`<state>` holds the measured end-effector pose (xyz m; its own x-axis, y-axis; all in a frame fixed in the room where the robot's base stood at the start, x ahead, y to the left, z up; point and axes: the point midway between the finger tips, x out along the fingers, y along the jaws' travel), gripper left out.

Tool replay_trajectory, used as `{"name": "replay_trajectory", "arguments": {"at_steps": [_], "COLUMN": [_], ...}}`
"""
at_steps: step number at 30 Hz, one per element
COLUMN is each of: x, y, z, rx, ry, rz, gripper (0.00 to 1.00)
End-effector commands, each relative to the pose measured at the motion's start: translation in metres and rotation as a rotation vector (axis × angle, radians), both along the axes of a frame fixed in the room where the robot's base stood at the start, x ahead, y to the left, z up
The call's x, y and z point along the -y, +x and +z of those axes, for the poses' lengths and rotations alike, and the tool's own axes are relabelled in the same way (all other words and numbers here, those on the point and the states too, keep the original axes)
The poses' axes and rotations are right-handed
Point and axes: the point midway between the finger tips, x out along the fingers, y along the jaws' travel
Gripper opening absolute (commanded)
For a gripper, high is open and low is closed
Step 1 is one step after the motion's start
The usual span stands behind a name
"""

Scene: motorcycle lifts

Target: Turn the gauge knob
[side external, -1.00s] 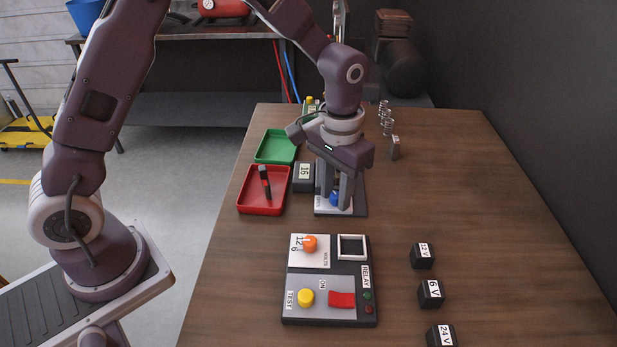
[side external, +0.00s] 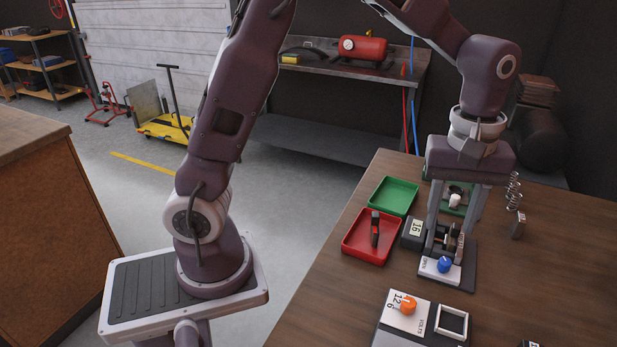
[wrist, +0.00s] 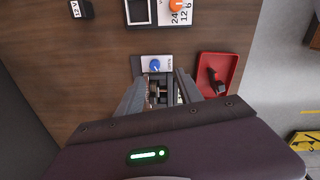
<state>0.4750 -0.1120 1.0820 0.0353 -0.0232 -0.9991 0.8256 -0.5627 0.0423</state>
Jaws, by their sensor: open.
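A blue knob (side external: 444,265) stands on a white label plate at the near end of a dark device base. The wrist view shows the same blue knob (wrist: 155,65), with lettering beside it that seems to read OPEN. A small display (side external: 415,229) reading 16 stands left of the device. My gripper (side external: 451,228) is open with its fingers spread, behind the knob and apart from it. In the wrist view my gripper (wrist: 161,77) has the device's metal discs and posts between its fingers, and the knob lies beyond the tips. I cannot tell whether the fingers touch the device.
A red tray (side external: 360,255) holding a dark tool and a green tray (side external: 391,183) lie to the left. An orange knob (side external: 408,304) sits on a VOLTS panel in front. Springs (side external: 513,190) stand at the right. The wooden table (side external: 560,270) is clear at right.

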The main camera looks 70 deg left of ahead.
Motion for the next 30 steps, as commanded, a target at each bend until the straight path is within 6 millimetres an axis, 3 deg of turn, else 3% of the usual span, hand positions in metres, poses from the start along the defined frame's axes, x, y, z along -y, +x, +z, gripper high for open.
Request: {"name": "replay_trajectory", "arguments": {"at_steps": [9,16,24,30], "x": [-0.024,-0.040,-0.056,-0.063], "y": [-0.056,-0.107,-0.173,-0.207], "z": [0.058,0.084,0.091,0.082], "rx": [0.131,0.241,0.367,0.418], "ry": [-0.026,0.010,0.129,0.231], "rz": [-0.253,-0.463,-0.734,-0.882], "gripper": [0.43,0.43,0.43,0.43]}}
